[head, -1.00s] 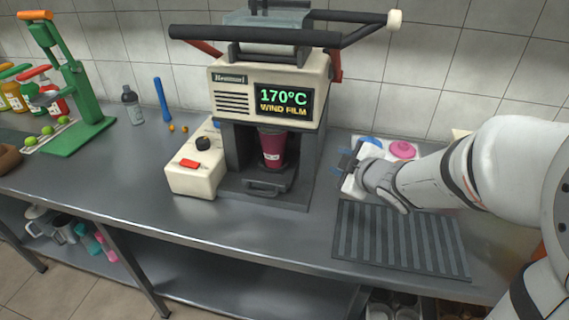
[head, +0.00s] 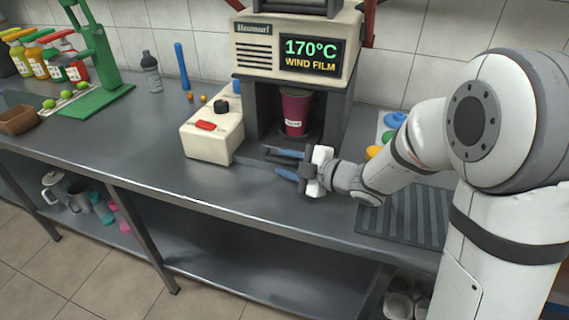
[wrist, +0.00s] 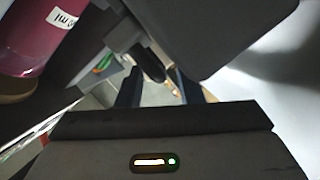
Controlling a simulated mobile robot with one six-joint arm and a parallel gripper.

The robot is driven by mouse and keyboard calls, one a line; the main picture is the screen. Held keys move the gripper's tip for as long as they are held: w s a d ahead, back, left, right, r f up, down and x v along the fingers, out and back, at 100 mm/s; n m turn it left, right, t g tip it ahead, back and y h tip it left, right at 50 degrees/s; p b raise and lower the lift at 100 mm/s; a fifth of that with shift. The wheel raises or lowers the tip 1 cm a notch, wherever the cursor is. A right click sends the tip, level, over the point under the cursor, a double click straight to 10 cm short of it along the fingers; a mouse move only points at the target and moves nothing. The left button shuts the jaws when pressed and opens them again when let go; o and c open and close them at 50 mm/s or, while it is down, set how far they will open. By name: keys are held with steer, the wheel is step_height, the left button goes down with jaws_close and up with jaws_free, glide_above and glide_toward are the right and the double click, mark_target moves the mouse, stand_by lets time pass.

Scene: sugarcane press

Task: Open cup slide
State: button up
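The sealing machine (head: 290,55) stands at the back of the counter, its screen showing 170°C and WIND FILM. A dark red cup (head: 295,112) stands upright in its bay on the dark cup slide (head: 278,142). The slide's front handle is largely hidden behind my gripper in the head view. My gripper (head: 274,163) is open in front of the slide, with its blue fingers pointing left. In the wrist view, the cup (wrist: 38,38) is at upper left. A dark rounded part (wrist: 150,66) shows between the fingers; I cannot tell whether they touch it.
A cream control box (head: 212,133) with a red switch and black knob stands left of the slide. A ribbed dark mat (head: 405,215) lies on the right. Coloured lids (head: 375,152) lie behind my arm.

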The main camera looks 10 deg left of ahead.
steer(key=shift+w+a+f, duration=0.1)
steer(key=shift+a, duration=0.2)
